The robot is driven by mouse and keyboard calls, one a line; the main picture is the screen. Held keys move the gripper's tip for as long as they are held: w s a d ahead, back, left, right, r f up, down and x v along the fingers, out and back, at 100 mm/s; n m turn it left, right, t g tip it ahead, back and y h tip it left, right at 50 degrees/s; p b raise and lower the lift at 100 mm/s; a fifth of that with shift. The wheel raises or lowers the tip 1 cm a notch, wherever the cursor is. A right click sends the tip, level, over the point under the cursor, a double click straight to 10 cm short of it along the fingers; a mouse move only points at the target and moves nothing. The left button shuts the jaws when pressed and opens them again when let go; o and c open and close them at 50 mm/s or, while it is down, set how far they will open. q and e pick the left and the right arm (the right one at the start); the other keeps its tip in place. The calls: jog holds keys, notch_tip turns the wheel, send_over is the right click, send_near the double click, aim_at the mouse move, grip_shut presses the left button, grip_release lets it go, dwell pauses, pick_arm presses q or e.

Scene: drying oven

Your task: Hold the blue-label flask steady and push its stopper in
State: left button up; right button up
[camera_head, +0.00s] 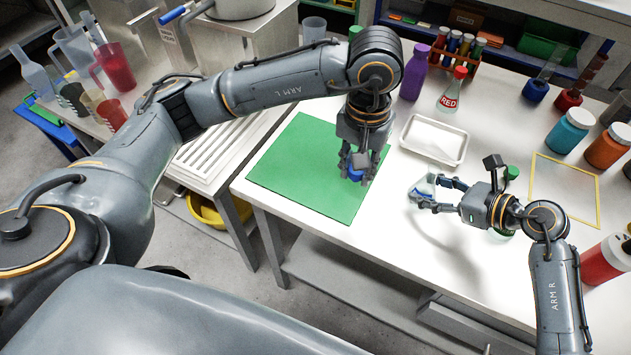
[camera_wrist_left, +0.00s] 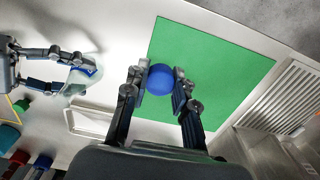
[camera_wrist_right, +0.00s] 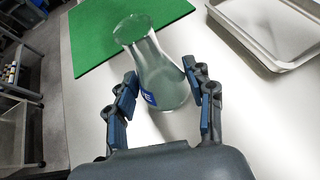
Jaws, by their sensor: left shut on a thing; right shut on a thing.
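My left gripper (camera_head: 357,172) is shut on a round blue stopper (camera_head: 356,161) over the green mat. The stopper also shows between the fingers in the left wrist view (camera_wrist_left: 160,79). My right gripper (camera_head: 423,193) is shut around the body of a clear conical flask (camera_head: 419,186), right of the mat. In the right wrist view the flask (camera_wrist_right: 160,82) has a blue label (camera_wrist_right: 148,98), partly hidden by a finger, and its mouth looks open. The stopper is apart from the flask, to its left in the head view. Whether the flask's base touches the table is unclear.
The green mat (camera_head: 300,170) lies at the table's left edge. A white tray (camera_head: 433,139) lies behind the flask. A purple bottle (camera_head: 414,72), a red-label flask (camera_head: 451,92) and a tube rack (camera_head: 457,61) stand at the back. A yellow frame (camera_head: 566,172) lies at right.

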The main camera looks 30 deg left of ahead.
pick_arm(q)
jog(key=w+d+r, duration=0.6)
jog(key=w+d, duration=0.3)
jog(key=d, duration=0.4)
pick_arm(e)
jog(key=shift+d, duration=0.1)
pick_arm(q)
jog(key=shift+a+f, duration=0.15)
jog(key=shift+f, duration=2)
pick_arm(e)
jog(key=shift+f, duration=0.1)
pick_arm(q)
jog(key=shift+f, duration=1.15)
jog(key=o, duration=0.8)
jog(key=shift+o, duration=0.2)
jog(key=shift+r, duration=2.5)
